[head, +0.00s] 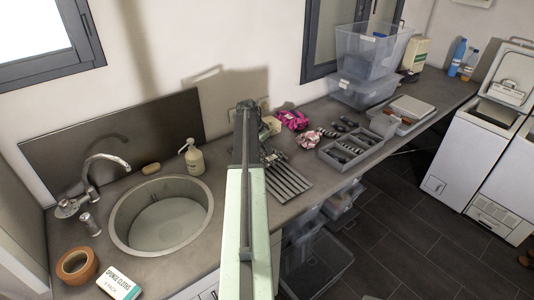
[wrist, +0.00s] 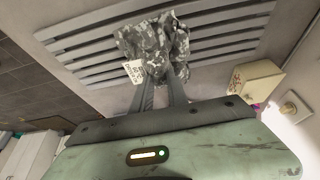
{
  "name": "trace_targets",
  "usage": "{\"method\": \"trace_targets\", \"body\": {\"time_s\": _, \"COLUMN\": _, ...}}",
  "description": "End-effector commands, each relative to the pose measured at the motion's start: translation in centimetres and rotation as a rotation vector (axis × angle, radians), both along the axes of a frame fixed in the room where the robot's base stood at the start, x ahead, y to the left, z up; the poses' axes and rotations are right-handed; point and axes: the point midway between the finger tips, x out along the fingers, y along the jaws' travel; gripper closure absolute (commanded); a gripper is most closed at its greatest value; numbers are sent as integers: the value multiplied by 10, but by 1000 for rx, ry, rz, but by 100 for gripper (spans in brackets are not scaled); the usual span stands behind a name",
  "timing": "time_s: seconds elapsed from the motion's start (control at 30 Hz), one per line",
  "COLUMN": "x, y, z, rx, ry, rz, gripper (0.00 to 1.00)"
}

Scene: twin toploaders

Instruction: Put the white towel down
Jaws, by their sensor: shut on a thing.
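My gripper (wrist: 163,98) is shut on a crumpled cloth (wrist: 155,48) in the wrist view. The cloth is mottled grey and white, not plain white, and has a small white printed tag. It appears over the grooved draining slats (wrist: 80,50) of the counter; I cannot tell whether it touches them. No plain white towel shows. In the head view my arm reaches over the counter and hides most of the gripper and cloth. The slats (head: 287,181) show there just right of the arm.
The round sink (head: 160,243) is left of my arm. A cream box (wrist: 257,82) is close to the gripper. A pink bundle (head: 293,120), a pale pink bundle (head: 308,139) and a grey divided tray (head: 340,164) are to the right. Clear bins (head: 368,52) stand farther back.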

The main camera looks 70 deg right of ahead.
Motion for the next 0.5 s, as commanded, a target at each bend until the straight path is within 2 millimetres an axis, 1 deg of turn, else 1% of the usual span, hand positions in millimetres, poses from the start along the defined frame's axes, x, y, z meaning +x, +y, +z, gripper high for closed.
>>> {"method": "trace_targets", "body": {"time_s": 0.07, "x": 0, "y": -1, "z": 0, "rx": 0, "ry": 0, "rz": 0, "gripper": 100}}
{"method": "trace_targets", "body": {"time_s": 0.17, "x": 4, "y": -11, "z": -1, "rx": 0, "ry": 0, "rz": -1, "gripper": 100}}
{"method": "trace_targets", "body": {"time_s": 0.2, "x": 3, "y": -9, "z": -14, "rx": 0, "ry": 0, "rz": -1, "gripper": 100}}
{"method": "trace_targets", "body": {"time_s": 0.3, "x": 2, "y": -8, "z": -34, "rx": 0, "ry": 0, "rz": -1, "gripper": 100}}
{"method": "trace_targets", "body": {"time_s": 0.33, "x": 2, "y": -8, "z": -38, "rx": 0, "ry": 0, "rz": -1, "gripper": 100}}
{"method": "trace_targets", "body": {"time_s": 0.4, "x": 2, "y": -8, "z": -40, "rx": 0, "ry": 0, "rz": -1, "gripper": 100}}
{"method": "trace_targets", "body": {"time_s": 0.5, "x": 2, "y": -8, "z": -36, "rx": 0, "ry": 0, "rz": -1, "gripper": 100}}
